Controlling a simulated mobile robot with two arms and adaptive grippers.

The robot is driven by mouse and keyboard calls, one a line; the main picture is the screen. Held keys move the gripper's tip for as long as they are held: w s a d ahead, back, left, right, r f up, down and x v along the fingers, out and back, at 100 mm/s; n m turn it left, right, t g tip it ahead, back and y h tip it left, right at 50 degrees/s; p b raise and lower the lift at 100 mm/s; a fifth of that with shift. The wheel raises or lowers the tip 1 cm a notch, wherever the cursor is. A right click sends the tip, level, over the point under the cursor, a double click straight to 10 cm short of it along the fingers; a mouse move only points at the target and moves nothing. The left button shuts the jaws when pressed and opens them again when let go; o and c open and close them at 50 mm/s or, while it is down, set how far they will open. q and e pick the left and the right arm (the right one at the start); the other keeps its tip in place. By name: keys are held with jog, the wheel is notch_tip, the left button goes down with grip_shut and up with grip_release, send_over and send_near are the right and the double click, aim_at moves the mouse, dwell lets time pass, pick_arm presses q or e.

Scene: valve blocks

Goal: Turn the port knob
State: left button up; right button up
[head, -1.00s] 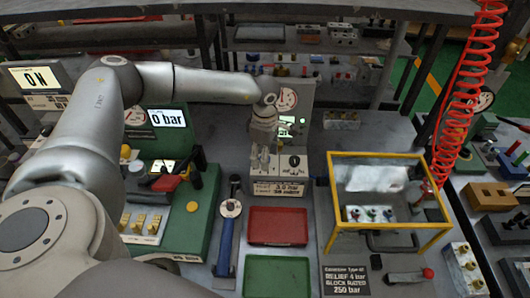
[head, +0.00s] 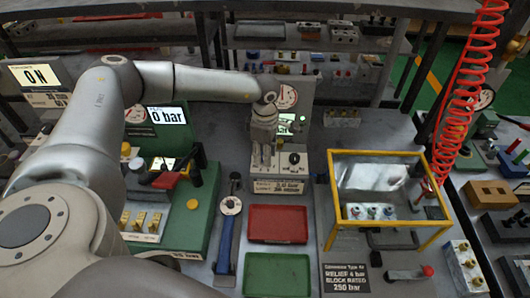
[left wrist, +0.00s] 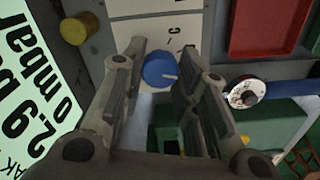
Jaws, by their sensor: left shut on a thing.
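In the left wrist view a round blue knob (left wrist: 160,70) with a white pointer line sits on a pale labelled panel (left wrist: 155,28). My left gripper (left wrist: 164,58) has one finger on each side of this knob and is shut on it. In the head view my left gripper (head: 262,163) points down at the front of the grey test station (head: 299,98), and its fingers hide the blue knob there. A black knob (head: 294,159) shows just right of the fingers. My right gripper is not in view.
A red tray (head: 278,224) and a green tray (head: 277,274) lie in front of the station. A blue-handled tool (head: 226,235) lies to their left. A yellow-framed guard box (head: 390,154) stands at the right. A yellow knob (left wrist: 75,28) shows in the wrist view.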

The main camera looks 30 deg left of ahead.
pick_arm(q)
jog(key=n+b, duration=0.1)
jog(key=n, duration=0.3)
jog(key=shift+w+n+b, duration=0.1)
jog(key=shift+n+b, duration=0.3)
jog(key=shift+n, duration=1.2)
jog(key=shift+r, duration=0.1)
jog(key=o, duration=1.1)
jog(key=shift+c, duration=0.2)
notch_tip(320, 180, up, 12)
